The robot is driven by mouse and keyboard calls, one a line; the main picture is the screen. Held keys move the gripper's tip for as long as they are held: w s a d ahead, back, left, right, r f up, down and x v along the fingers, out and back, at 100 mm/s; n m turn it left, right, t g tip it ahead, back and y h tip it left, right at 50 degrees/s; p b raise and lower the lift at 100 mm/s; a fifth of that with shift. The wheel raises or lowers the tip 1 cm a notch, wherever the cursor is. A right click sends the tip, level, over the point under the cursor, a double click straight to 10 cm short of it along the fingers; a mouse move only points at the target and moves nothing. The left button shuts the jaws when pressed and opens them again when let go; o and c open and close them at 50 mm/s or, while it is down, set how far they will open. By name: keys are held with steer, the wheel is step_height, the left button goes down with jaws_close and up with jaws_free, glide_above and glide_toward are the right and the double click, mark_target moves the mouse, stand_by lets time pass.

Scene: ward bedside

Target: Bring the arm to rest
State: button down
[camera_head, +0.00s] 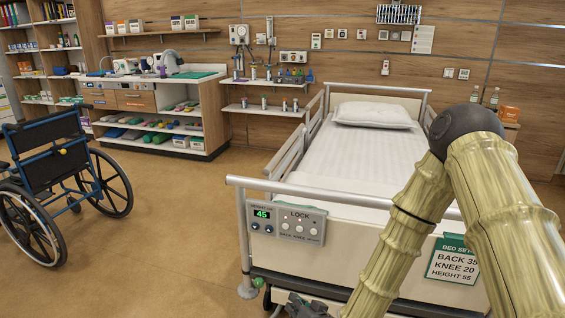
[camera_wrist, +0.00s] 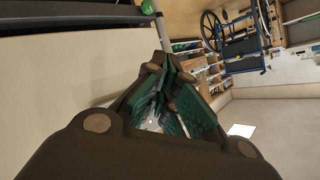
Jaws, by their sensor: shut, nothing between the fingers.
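My arm, with its pale bamboo-like links, rises on the right of the head view and bends at a dark elbow joint. My gripper shows in part at the bottom edge of the head view (camera_head: 303,307), low in front of the bed's foot end. In the wrist view my gripper (camera_wrist: 172,88) is shut, its green-lined fingers together with nothing between them. The bed's pale foot panel (camera_wrist: 75,75) lies close on the left there.
The bed (camera_head: 362,150) with a white pillow (camera_head: 373,114) fills the centre right. A card (camera_head: 455,262) on its foot board reads back 35, knee 20, height 55. A wheelchair (camera_head: 58,180) stands at left. Floor (camera_head: 160,235) between wheelchair and bed is clear.

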steer(key=s+d+f+g+h, duration=0.3)
steer(key=s+d+f+g, duration=0.3)
steer(key=s+f, duration=0.8)
steer(key=s+d+f+g+h, duration=0.1)
steer(key=s+d+f+g, duration=0.1)
steer(key=s+d, duration=0.35)
steer(key=s+d+f+n+g+h, duration=0.1)
steer(key=s+d+f+g, duration=0.15)
steer(key=s, duration=0.55)
steer(key=s+d+f+g+h, duration=0.1)
steer(key=s+d+f, duration=0.1)
steer(key=s+d, duration=0.35)
step_height(320, 180, up, 15)
steer(key=s+a+p, duration=0.1)
steer(key=s+p, duration=0.1)
steer(key=p, duration=1.2)
steer(key=shift+p, duration=0.4)
